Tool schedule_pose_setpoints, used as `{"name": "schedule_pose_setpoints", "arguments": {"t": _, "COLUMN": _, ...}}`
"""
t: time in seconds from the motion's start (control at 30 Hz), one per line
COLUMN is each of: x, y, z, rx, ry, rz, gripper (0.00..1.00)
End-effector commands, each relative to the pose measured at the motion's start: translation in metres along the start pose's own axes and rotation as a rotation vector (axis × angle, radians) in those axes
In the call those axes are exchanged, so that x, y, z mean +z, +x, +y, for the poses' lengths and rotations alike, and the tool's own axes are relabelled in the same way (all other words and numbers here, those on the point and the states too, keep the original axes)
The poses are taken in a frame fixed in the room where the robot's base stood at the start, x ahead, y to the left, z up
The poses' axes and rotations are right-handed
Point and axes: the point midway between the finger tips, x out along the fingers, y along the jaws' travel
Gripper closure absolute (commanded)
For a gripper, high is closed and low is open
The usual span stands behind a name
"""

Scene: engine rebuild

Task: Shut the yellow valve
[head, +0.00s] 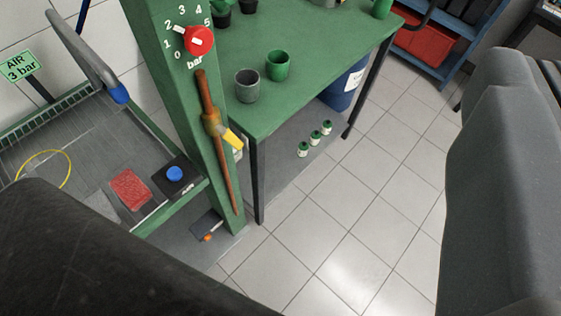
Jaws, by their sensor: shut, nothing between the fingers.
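The yellow valve (233,139) has a short yellow lever on a brass body (213,122). It sits on a copper-coloured pipe (224,174) that runs down the front of a green post (174,104). In the picture the lever points down and right, at an angle to the pipe. My gripper's fingertips are not in view. Large dark and grey shapes at the lower left and right edges look like parts of my own body, well apart from the valve.
A red knob (200,40) with a bar scale sits above the pipe. A bench (50,133) with a red cloth (130,188) and blue button (174,173) is left. The tiled floor (345,230) is clear at centre right.

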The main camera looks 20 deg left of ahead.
Motion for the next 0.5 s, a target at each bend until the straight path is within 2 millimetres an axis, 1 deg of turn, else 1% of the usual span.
{"name": "schedule_pose_setpoints", "arguments": {"t": 0.03, "x": 0.009, "y": 0.022, "z": 0.002, "rx": 0.025, "ry": -0.077, "rz": 0.005, "gripper": 1.00}}
{"name": "schedule_pose_setpoints", "arguments": {"t": 0.07, "x": 0.012, "y": 0.034, "z": 0.004, "rx": 0.041, "ry": -0.134, "rz": 0.019, "gripper": 1.00}}
{"name": "schedule_pose_setpoints", "arguments": {"t": 0.13, "x": 0.021, "y": 0.066, "z": 0.007, "rx": 0.076, "ry": -0.288, "rz": 0.053, "gripper": 1.00}}
{"name": "schedule_pose_setpoints", "arguments": {"t": 0.2, "x": 0.034, "y": 0.098, "z": 0.007, "rx": 0.099, "ry": -0.456, "rz": 0.083, "gripper": 1.00}}
{"name": "schedule_pose_setpoints", "arguments": {"t": 0.23, "x": 0.040, "y": 0.111, "z": 0.006, "rx": 0.104, "ry": -0.528, "rz": 0.098, "gripper": 1.00}}
{"name": "schedule_pose_setpoints", "arguments": {"t": 0.3, "x": 0.056, "y": 0.140, "z": -0.001, "rx": 0.108, "ry": -0.695, "rz": 0.134, "gripper": 1.00}}
{"name": "schedule_pose_setpoints", "arguments": {"t": 0.37, "x": 0.071, "y": 0.162, "z": -0.009, "rx": 0.101, "ry": -0.834, "rz": 0.171, "gripper": 1.00}}
{"name": "schedule_pose_setpoints", "arguments": {"t": 0.4, "x": 0.085, "y": 0.178, "z": -0.016, "rx": 0.089, "ry": -0.923, "rz": 0.193, "gripper": 1.00}}
{"name": "schedule_pose_setpoints", "arguments": {"t": 0.47, "x": 0.106, "y": 0.197, "z": -0.028, "rx": 0.066, "ry": -1.055, "rz": 0.232, "gripper": 1.00}}
{"name": "schedule_pose_setpoints", "arguments": {"t": 0.5, "x": 0.122, "y": 0.209, "z": -0.038, "rx": 0.045, "ry": -1.137, "rz": 0.263, "gripper": 1.00}}
